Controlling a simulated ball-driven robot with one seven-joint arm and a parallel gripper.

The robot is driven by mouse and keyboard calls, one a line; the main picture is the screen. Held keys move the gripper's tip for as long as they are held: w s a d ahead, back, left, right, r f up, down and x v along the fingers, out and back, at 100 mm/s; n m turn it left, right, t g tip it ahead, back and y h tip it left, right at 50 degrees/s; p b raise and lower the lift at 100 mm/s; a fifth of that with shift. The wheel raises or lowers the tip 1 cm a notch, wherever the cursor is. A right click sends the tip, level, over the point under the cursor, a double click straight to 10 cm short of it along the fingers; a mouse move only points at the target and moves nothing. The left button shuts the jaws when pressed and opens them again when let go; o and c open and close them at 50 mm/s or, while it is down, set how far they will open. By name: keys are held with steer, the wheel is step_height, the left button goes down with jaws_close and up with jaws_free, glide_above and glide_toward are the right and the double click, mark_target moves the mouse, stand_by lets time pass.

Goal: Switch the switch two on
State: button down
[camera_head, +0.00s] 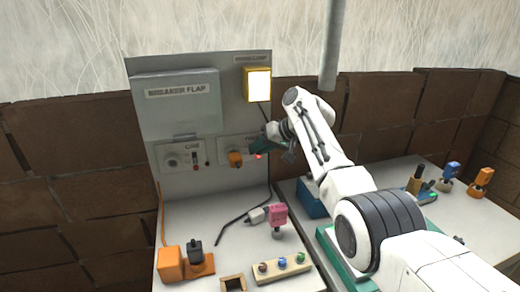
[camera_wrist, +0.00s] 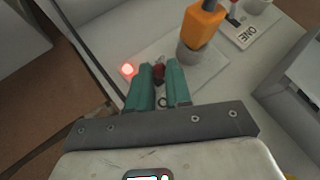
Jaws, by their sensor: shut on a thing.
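The right-hand outlet plate (camera_head: 224,146) is on the upright panel, partly hidden by my gripper (camera_head: 262,146). An orange plug (camera_head: 236,159) sits in its socket, and it also shows in the wrist view (camera_wrist: 204,22). A small red light (camera_wrist: 128,69) glows on this plate. In the wrist view my teal-fingered gripper (camera_wrist: 160,70) is closed around the small dark red switch lever (camera_wrist: 158,72). The fingers hide most of the lever, so its exact position is unclear. The plate marked ONE (camera_head: 185,157) is to the left, with its own red-tipped switch (camera_wrist: 233,18).
A lit lamp (camera_head: 257,83) and a closed breaker flap (camera_head: 178,105) are above the plates. On the bench below are an orange block (camera_head: 171,264), a pink plug (camera_head: 277,214) and a strip with coloured knobs (camera_head: 284,267). A right-hand bench (camera_head: 385,170) holds more plugs.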

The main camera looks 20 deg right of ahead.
steer(key=c, duration=1.1)
jaws_free()
steer(key=shift+o, duration=0.2)
steer(key=v, duration=1)
steer(key=shift+s+d+r, duration=0.15)
steer(key=shift+s+r, duration=0.05)
steer(key=shift+r, duration=0.1)
